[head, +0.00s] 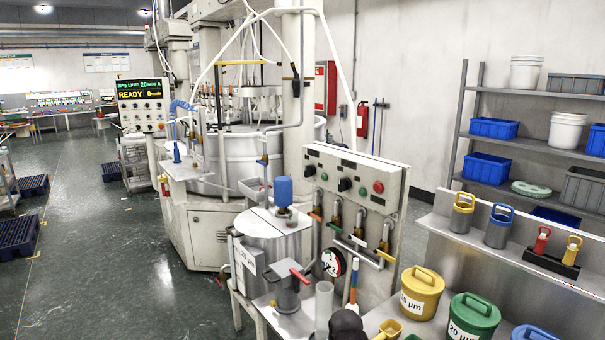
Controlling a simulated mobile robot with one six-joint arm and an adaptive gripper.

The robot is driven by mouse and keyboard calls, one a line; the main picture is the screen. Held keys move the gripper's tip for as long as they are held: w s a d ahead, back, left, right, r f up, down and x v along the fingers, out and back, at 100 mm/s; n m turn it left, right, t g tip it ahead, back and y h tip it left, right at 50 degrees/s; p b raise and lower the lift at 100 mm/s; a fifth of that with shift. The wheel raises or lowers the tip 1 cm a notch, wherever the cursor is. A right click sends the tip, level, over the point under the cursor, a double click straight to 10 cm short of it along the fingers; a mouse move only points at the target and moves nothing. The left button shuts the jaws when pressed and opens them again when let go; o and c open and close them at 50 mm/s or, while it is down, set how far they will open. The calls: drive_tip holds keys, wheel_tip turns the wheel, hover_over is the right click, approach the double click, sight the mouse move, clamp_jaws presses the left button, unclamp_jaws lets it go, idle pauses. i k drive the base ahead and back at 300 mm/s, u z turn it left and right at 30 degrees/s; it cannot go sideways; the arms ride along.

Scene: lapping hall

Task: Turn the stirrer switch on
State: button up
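A pale control panel (352,165) stands upright behind the bench. Its upper part carries a black rotary knob (309,170) at the left, another black knob (344,184) near the middle and a red button (378,187) at the right. Small labels there are too small to read, so I cannot tell which control is the stirrer switch or how it is set. A steel tank (270,240) with a blue motor (283,192) on its lid stands left of the panel. A dark rounded shape at the bottom edge, apparently my gripper (348,325), shows no fingers.
Brass valves (337,214) with coloured handles stick out below the knobs. A red-handled vessel (289,290) and a clear cylinder (323,308) stand in front. Yellow (422,290) and green (473,315) lidded pots are at the right. Open floor (100,260) lies left.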

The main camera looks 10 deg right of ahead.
sight(309, 170)
drive_tip(key=k, duration=0.6)
drive_tip(key=u, duration=0.35)
drive_tip(key=i, duration=1.7)
drive_tip(key=z, duration=0.55)
